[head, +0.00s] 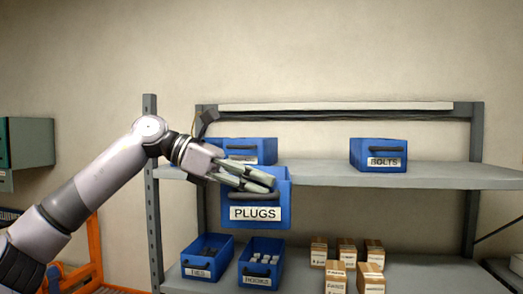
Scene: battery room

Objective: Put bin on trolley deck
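A blue bin labelled PLUGS (271,213) hangs in front of the upper shelf's edge, with nothing visible under it. My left gripper (258,183) reaches in from the left. Its fingers are at the top of this bin, by the dark front handle, and appear shut on it; the exact contact is partly hidden. An orange frame (95,248) at the lower left looks like part of the trolley. Only a sliver of what may be its deck shows at the bottom edge, partly behind my arm. My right gripper is out of view.
The upper shelf (320,173) holds a BOLTS bin (378,153) and another blue bin (262,150) behind my gripper. Below are two blue bins (207,258) (262,264) and several small cartons (346,262). A grey upright (153,200) stands near my forearm.

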